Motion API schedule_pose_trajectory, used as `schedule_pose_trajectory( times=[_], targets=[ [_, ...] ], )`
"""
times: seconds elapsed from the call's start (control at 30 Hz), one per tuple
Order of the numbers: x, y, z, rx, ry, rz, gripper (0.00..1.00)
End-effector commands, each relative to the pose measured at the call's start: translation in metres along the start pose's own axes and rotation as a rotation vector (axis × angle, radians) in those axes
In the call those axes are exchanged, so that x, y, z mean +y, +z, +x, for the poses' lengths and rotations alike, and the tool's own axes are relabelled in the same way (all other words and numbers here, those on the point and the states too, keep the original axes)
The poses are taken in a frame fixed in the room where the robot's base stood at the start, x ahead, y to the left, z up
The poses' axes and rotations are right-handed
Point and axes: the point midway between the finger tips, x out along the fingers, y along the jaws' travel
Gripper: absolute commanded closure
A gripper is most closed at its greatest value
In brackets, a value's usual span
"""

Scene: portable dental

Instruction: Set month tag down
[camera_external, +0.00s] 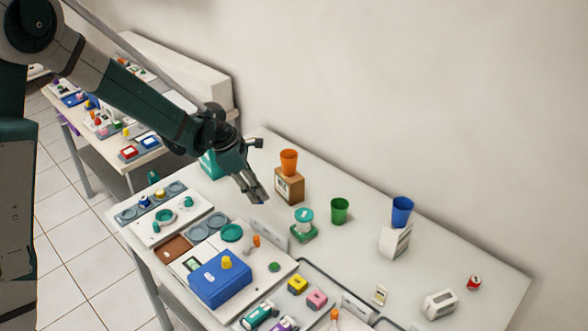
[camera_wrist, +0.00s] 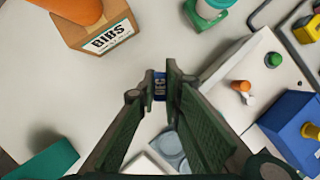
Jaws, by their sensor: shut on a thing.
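My gripper (camera_wrist: 160,80) is shut on a small blue tag (camera_wrist: 159,88) with white lettering, too small to read surely; I take it as the month tag. The tag sits between the fingertips in the wrist view. In the external view my gripper (camera_external: 258,196) points down above the white table, left of the brown BIBS box (camera_external: 289,188). The tag cannot be made out there. The gap between the tag and the table is hard to judge.
An orange cup (camera_external: 289,160) stands on the BIBS box. A teal-lidded container (camera_external: 304,220) and a green cup (camera_external: 340,210) stand to the right. A blue box (camera_external: 220,287) and trays fill the front. Bare table lies around the green cup.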

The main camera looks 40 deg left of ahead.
Motion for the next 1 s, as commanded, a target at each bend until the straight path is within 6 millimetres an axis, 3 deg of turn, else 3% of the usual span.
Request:
schedule_pose_trajectory(
  times=[0.2, 0.57, 1.0],
  targets=[
    [0.0, -0.007, 0.017, 0.0, 0.0, 0.0, 1.0],
    [0.0, -0.008, 0.018, 0.0, 0.0, 0.0, 1.0],
    [0.0, -0.021, 0.052, 0.0, 0.0, 0.0, 1.0]
  ],
)
